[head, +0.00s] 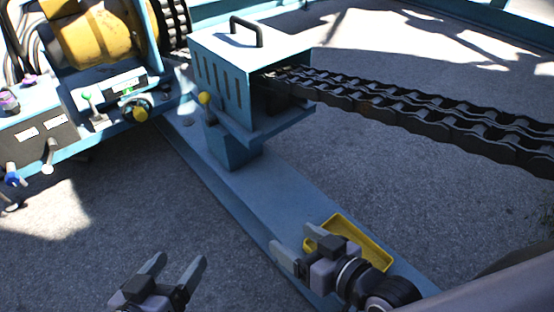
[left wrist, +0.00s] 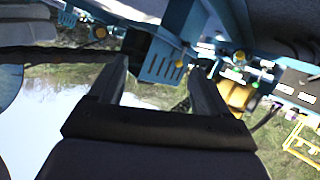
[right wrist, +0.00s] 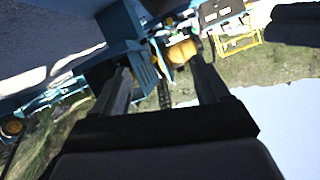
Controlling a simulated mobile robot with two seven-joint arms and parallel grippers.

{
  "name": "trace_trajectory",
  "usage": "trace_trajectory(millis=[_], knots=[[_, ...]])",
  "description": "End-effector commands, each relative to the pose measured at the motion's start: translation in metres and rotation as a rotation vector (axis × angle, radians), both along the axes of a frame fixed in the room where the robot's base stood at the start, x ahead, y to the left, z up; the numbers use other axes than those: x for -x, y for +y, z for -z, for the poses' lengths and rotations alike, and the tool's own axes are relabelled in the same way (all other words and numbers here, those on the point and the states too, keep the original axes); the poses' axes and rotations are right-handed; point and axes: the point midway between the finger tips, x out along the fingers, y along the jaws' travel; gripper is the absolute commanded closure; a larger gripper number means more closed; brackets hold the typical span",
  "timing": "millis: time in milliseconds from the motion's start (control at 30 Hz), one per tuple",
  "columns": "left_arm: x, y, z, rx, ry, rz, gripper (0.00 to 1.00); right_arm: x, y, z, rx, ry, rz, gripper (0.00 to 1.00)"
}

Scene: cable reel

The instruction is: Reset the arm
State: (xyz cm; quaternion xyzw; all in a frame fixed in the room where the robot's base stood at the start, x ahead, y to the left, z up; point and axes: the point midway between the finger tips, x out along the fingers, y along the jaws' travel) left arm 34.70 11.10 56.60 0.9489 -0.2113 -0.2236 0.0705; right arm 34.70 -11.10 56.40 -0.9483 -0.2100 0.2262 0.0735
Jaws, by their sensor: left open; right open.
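My left gripper (head: 178,274) is at the bottom of the head view, over the grey ground, with its two fingers apart and nothing between them. Its fingers also show spread in the left wrist view (left wrist: 160,85). My right gripper (head: 292,250) is at the lower middle of the head view, over the blue beam (head: 265,195) and in front of a yellow tray (head: 372,252). Its fingers are apart and look empty in the right wrist view (right wrist: 165,85). Part of the tray is hidden behind the right gripper.
A blue slotted housing (head: 228,75) with a black handle stands on the beam. A heavy dark chain (head: 400,105) runs from it to the right. A control panel (head: 40,135) with levers and a yellow drum (head: 95,35) are at upper left. Ground between the left gripper and the panel is clear.

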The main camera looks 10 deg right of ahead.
Motion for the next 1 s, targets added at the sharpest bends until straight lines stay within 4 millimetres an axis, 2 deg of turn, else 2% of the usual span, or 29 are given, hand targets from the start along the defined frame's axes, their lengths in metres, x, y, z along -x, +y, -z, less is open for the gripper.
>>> trace_trajectory(millis=[33, 200, 667, 1000], knots=[[0.001, 0.002, -0.012, -0.006, 0.006, -0.007, 0.23, 0.0, -0.002, -0.013, 0.008, 0.004, 0.006, 0.25], [0.002, 0.015, -0.038, -0.044, 0.027, -0.037, 0.23, 0.002, -0.015, -0.039, 0.047, 0.023, 0.035, 0.25], [0.018, 0.054, -0.098, -0.164, 0.088, -0.111, 0.23, 0.018, -0.054, -0.099, 0.169, 0.083, 0.108, 0.25], [0.038, 0.081, -0.14, -0.25, 0.13, -0.146, 0.23, 0.037, -0.081, -0.142, 0.255, 0.125, 0.142, 0.25]])
